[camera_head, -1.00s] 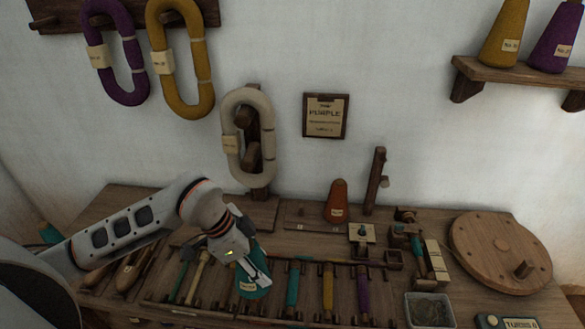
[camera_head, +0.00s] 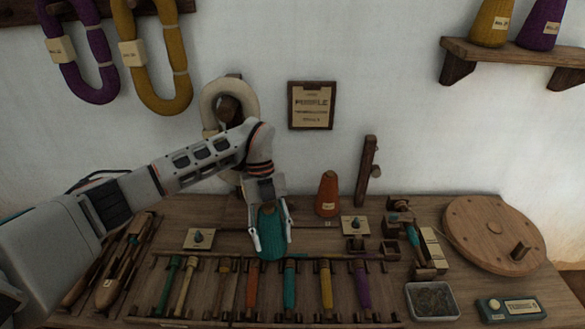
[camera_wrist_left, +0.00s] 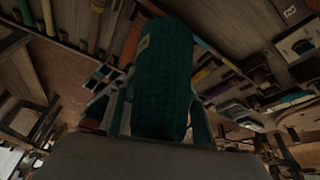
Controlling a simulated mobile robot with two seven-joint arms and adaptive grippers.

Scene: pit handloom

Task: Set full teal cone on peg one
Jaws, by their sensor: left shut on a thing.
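The teal cone (camera_head: 270,235) is held in my left gripper (camera_head: 271,243), with one finger on each side of it, above the middle of the bench. In the left wrist view the cone (camera_wrist_left: 163,80) fills the middle between the fingers, with a pale label on its side. An orange cone (camera_head: 328,195) stands upright at the back of the bench, to the right of the teal one. My gripper and arm cover the bench left of the orange cone, and I cannot make out peg one there. My right gripper is not in view.
A rack of colored bobbins (camera_head: 290,288) lies in front of the gripper. A wooden post (camera_head: 368,170) and a round wooden disc (camera_head: 495,234) are farther right. A cream skein (camera_head: 222,105) hangs behind my arm.

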